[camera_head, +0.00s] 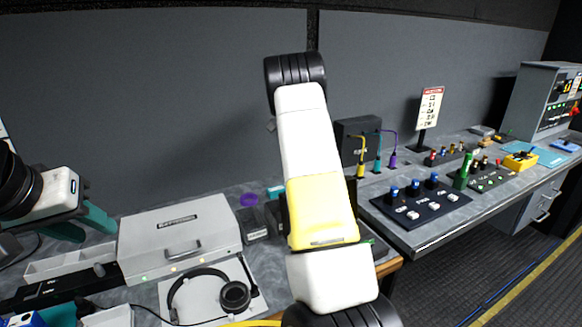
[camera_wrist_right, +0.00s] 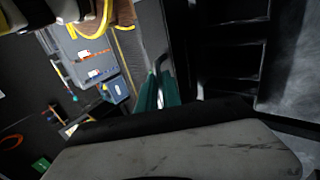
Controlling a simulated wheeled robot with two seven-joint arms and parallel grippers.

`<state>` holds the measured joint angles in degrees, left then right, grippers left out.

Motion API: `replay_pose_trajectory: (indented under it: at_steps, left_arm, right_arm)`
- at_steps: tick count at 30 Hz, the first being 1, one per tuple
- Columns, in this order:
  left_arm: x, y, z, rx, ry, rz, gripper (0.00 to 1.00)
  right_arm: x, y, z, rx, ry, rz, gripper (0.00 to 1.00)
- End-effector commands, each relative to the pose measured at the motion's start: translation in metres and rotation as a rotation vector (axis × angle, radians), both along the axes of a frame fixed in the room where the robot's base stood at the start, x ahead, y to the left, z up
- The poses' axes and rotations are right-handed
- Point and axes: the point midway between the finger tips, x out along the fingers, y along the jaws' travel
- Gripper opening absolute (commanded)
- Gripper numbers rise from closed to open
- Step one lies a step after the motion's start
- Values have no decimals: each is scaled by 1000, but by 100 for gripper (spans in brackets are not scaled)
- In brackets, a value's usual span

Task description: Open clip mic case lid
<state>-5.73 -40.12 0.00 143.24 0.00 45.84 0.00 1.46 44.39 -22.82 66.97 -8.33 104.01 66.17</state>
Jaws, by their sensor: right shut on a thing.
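My right gripper (camera_wrist_right: 158,92) shows in the right wrist view, its teal fingers close together at the edge of an upright dark panel (camera_wrist_right: 181,45). This looks like the clip mic case lid, and the fingers are shut on it. Beside it lies a dark insert with several slots (camera_wrist_right: 235,55), apparently the case inside. In the head view my white and yellow right arm hides most of this spot, and the right gripper is out of sight. My left gripper (camera_head: 82,226) is open and empty at the far left, its teal fingers apart.
A grey box with a handle (camera_head: 180,238) stands left of my right arm, with headphones (camera_head: 234,296) in front of it. A white tray (camera_head: 68,262) is at the left. A button panel (camera_head: 418,206) and coloured cables (camera_head: 378,150) stand at the right.

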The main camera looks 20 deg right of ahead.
Motion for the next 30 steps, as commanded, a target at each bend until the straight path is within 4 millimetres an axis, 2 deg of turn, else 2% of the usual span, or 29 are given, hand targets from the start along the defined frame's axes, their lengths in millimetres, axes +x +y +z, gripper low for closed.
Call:
replay_pose_trajectory:
  at_steps: [19,20,21,23,30]
  left_arm:
    - [0,0,0,0,0,0,36]
    - [0,0,0,0,0,0,36]
    - [0,0,0,0,0,0,36]
    - [0,0,0,0,0,0,36]
    - [0,0,0,0,0,0,36]
  right_arm:
    - [5,2,-6,0,44,4,0]
    - [5,2,-6,0,43,4,13]
    - [5,2,-6,0,44,4,21]
    - [4,2,-6,-1,44,3,31]
    - [3,1,-4,-3,48,1,31]
